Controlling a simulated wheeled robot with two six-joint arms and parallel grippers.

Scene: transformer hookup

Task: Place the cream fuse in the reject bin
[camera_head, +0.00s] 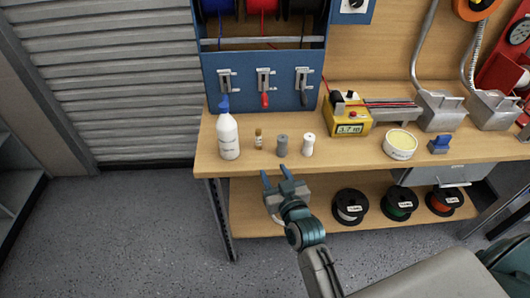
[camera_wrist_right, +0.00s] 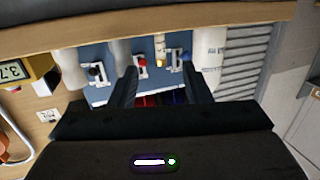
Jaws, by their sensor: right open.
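The cream fuse (camera_head: 308,147) stands upright near the front edge of the workbench, right of a grey fuse (camera_head: 282,146). In the right wrist view, which looks upside down, the cream fuse (camera_wrist_right: 68,63) is a pale cylinder left of the fingers. My right gripper (camera_head: 275,172) is open and empty at the bench's front edge, in front of the grey fuse and left of the cream one. Its two fingers (camera_wrist_right: 158,72) show apart in the wrist view. I cannot tell which container is the reject bin. My left gripper is not in view.
A white spray bottle (camera_head: 228,137) and a small amber fuse (camera_head: 258,138) stand left of the fuses. A yellow meter (camera_head: 347,117), a round tin (camera_head: 400,144) and two grey hooded boxes (camera_head: 440,111) are to the right. Several spools (camera_head: 350,206) lie on the lower shelf.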

